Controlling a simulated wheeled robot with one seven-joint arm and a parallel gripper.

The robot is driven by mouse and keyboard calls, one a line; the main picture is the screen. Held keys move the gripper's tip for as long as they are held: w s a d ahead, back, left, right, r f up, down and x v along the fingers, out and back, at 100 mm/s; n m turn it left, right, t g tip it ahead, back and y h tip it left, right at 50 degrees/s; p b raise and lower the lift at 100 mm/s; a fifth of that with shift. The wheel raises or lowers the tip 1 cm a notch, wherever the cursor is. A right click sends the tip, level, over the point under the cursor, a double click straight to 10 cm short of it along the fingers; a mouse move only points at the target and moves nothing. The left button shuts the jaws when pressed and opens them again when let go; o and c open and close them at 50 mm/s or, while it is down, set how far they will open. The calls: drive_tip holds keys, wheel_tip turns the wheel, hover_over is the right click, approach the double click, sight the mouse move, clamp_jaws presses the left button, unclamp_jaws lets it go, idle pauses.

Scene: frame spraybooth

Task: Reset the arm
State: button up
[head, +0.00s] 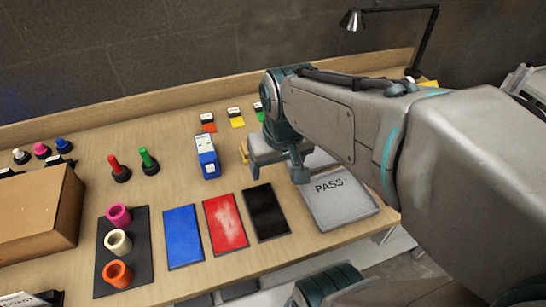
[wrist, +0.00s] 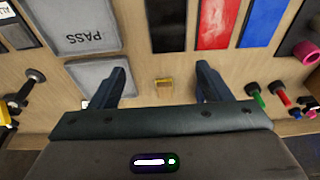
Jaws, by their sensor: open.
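My arm reaches in from the right in the head view, with my gripper (head: 275,170) over the table near the grey tray marked PASS (head: 338,196). In the wrist view my gripper (wrist: 163,84) has its two dark fingers wide apart, with nothing between them. A small yellow-brown block (wrist: 164,86) lies on the table beyond the fingers in that view. It also shows beside the gripper in the head view (head: 244,153). A second grey tray (wrist: 90,78) is partly hidden behind the left finger in the wrist view.
Blue (head: 183,236), red (head: 226,223) and black (head: 266,211) panels lie in front of the gripper. A blue and white box (head: 207,157) stands left of it. A cardboard box (head: 40,214) and a dark holder with coloured rings (head: 124,250) are further left. A lamp (head: 352,20) stands behind.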

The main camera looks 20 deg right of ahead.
drive_tip(key=shift+s+f, duration=0.3)
drive_tip(key=shift+s, duration=0.55)
drive_tip(key=shift+s+f, duration=0.25)
drive_tip(key=shift+s, duration=0.6)
